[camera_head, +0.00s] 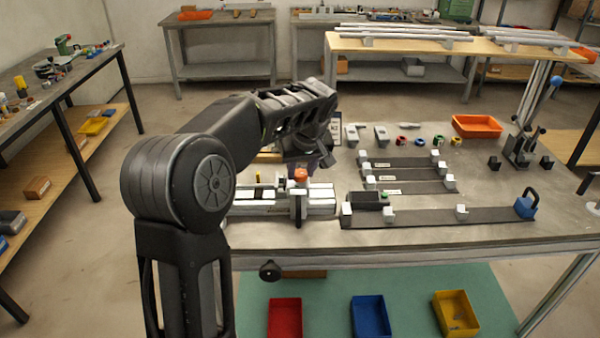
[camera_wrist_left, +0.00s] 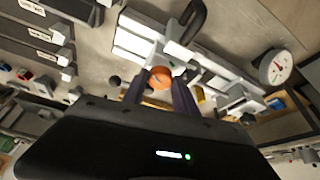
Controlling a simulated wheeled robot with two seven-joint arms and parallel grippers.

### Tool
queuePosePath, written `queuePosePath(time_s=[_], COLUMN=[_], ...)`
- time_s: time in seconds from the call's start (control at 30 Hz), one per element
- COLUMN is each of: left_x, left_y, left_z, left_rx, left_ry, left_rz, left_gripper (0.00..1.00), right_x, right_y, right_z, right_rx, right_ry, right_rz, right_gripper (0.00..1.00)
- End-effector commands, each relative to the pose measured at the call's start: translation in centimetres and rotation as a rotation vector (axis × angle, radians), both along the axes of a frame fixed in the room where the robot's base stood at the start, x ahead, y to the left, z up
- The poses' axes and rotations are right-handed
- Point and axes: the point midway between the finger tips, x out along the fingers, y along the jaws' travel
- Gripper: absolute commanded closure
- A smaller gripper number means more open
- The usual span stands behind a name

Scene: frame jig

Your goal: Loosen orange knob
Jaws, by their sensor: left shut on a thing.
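The orange knob (camera_head: 300,174) sits on top of a dark clamp over the white frame profiles (camera_head: 262,207) of the jig on the table. My left gripper (camera_head: 312,166) reaches over it from above, its arm coming in from the left. In the left wrist view the orange knob (camera_wrist_left: 159,77) lies between the two dark fingers of my left gripper (camera_wrist_left: 158,88), which are shut on it. The clamp's lower part shows below the knob in the head view. My right gripper is in neither view.
To the right lie dark rails with white blocks (camera_head: 461,212) and a blue padlock-shaped piece (camera_head: 527,204). An orange tray (camera_head: 477,126) and a toggle clamp (camera_head: 522,147) stand further back. A round dial gauge (camera_wrist_left: 276,67) shows in the wrist view.

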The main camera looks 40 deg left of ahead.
Motion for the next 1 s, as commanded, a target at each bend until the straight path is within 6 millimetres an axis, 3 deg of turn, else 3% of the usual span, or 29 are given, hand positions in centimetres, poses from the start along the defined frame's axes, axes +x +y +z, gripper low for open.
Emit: queuePosePath(time_s=[0.5,1.0], left_x=[0.32,0.35], left_y=[-0.21,-0.28], left_z=[-0.05,-0.12], left_rx=[-0.001,-0.004], left_ry=[0.001,0.001], left_rz=[0.39,0.459], left_gripper=[1.0,1.0], right_x=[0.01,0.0], right_y=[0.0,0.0], right_z=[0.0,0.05], right_rx=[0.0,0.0], right_ry=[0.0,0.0], right_rz=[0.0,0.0], right_gripper=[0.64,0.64])
